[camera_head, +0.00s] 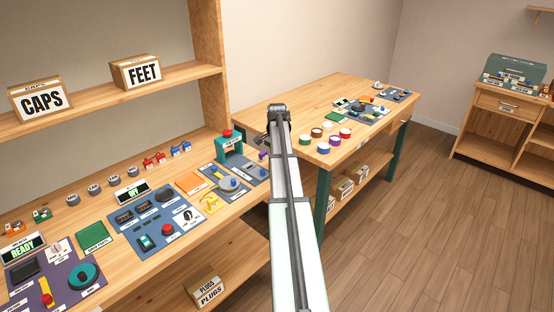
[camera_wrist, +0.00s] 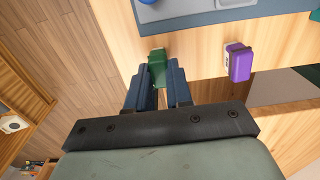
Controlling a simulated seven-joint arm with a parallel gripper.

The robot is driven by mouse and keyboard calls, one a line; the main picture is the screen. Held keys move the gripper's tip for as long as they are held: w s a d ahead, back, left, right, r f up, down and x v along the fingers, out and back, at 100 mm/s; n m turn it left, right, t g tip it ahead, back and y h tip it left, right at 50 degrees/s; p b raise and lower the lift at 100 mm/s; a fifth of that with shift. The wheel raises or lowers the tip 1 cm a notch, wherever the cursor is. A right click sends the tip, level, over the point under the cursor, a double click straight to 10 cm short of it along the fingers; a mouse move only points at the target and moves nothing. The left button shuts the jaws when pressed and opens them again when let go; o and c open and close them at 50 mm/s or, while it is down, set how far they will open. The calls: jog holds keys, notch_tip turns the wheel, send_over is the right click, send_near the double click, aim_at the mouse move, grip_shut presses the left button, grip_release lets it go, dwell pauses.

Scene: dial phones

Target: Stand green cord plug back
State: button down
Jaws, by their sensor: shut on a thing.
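The green cord plug (camera_wrist: 157,57) sits between the two dark blue fingers of my gripper (camera_wrist: 161,76) in the wrist view. The fingers are shut on it, and its upper end shows past the fingertips. The plug is over the wooden bench, close to the edge of a blue-grey panel. I cannot tell whether it touches the bench. In the head view my gripper (camera_head: 264,140) is at the right end of the long bench, partly hidden by my own arm, and the green plug cannot be made out there.
A purple plug (camera_wrist: 239,62) is on the wood to the right of the green one; it also shows in the head view (camera_head: 263,155). The blue-grey panel (camera_wrist: 228,14) lies just beyond. A teal stand with a red button (camera_head: 228,145) is left of my gripper.

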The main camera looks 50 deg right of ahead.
jog(key=c, duration=1)
grip_release()
notch_tip(320, 180, up, 12)
jog(key=shift+r, duration=0.1)
